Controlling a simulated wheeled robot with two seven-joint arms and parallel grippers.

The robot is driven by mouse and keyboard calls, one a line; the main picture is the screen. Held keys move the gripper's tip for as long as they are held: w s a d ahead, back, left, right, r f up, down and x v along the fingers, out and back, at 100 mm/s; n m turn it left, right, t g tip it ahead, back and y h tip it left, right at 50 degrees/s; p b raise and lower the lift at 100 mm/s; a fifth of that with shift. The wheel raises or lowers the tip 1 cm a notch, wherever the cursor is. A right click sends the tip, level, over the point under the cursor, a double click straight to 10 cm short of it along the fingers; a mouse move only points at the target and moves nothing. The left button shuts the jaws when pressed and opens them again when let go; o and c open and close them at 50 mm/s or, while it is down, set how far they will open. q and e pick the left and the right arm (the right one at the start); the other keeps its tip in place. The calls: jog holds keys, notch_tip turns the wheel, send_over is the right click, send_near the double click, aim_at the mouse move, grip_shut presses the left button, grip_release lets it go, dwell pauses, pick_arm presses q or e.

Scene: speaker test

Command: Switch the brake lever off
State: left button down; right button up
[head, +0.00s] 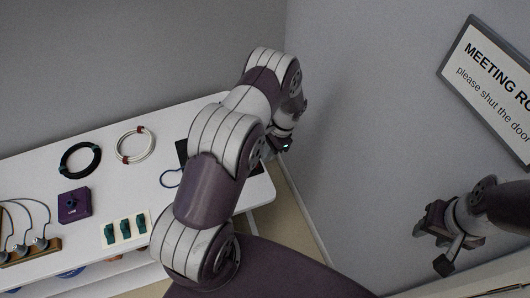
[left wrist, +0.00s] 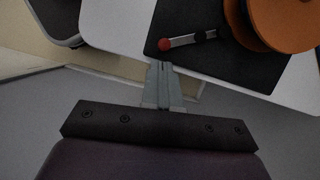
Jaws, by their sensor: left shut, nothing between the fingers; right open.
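The brake lever (left wrist: 190,40) is a short grey bar with a red knob (left wrist: 165,44) at its left end and a dark pivot at its right. It sits on a black plate (left wrist: 235,65) beside a large orange wheel (left wrist: 275,22). My left gripper (left wrist: 162,66) is shut and empty, its tips just below the red knob in the picture; contact cannot be told. In the head view my left gripper (head: 281,146) is partly seen at the table's right end, and my arm hides the lever. My right gripper (head: 436,243) is open, away at the right.
The white table (head: 110,190) also bears a black coil (head: 80,145), a white coil (head: 118,146), a purple box (head: 74,205), green switches (head: 125,228) and plugs with cables (head: 22,249). A sign (head: 490,75) hangs on the right wall.

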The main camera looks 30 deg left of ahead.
pick_arm(q)
jog(key=shift+s+a, duration=0.2)
jog(key=shift+s, duration=0.15)
